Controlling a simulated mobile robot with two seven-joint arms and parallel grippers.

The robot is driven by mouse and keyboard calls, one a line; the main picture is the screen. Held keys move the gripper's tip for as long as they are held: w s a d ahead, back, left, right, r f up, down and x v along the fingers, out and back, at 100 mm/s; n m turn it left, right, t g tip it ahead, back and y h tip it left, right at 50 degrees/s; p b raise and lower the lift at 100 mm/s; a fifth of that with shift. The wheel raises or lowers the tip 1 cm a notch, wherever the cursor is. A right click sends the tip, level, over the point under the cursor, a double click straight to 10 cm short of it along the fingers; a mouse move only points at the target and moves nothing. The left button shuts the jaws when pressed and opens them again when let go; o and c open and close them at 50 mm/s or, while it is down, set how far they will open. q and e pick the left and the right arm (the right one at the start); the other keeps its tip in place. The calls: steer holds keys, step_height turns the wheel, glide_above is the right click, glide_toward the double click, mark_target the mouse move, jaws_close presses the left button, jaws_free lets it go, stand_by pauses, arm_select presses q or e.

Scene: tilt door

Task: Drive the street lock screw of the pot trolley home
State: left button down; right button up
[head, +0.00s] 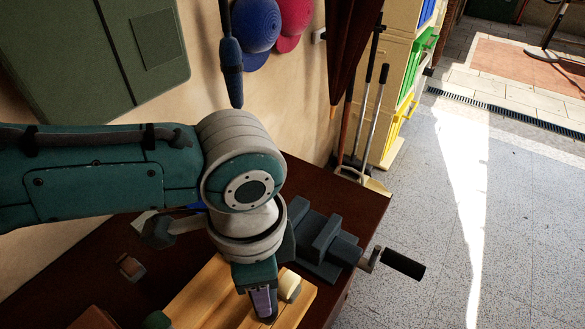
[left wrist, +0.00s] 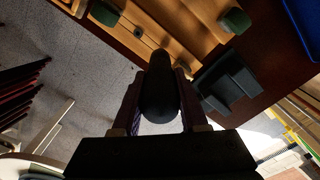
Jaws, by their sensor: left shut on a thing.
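The pot trolley (head: 205,297) is a pale wooden slatted frame lying on the dark red bench, with a cream round part (head: 290,286) near its right end and a green part (head: 157,320) at its left. In the left wrist view its slats (left wrist: 175,18) run across the top, with green pieces on them. My left gripper (head: 263,303) points down over the trolley's right end. In the left wrist view the gripper (left wrist: 157,105) is shut on a dark, rounded handle (left wrist: 159,88). I cannot make out the lock screw clearly. My right gripper is not in view.
A dark vise (head: 325,245) with a black crank handle (head: 403,264) stands right of the trolley. A blue tool (head: 231,72) hangs above my arm. Caps (head: 255,25) hang on the wall. Shelves with bins (head: 405,85) stand behind. The floor on the right is clear.

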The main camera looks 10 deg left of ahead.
arm_select(q)
steer(key=shift+f+b, duration=0.35)
stand_by(0.3)
steer(key=shift+f+p, duration=0.5)
steer(key=shift+p, duration=0.35)
stand_by(2.0)
step_height(320, 180, up, 7)
steer(key=p, duration=0.7)
steer(key=shift+r, duration=0.1)
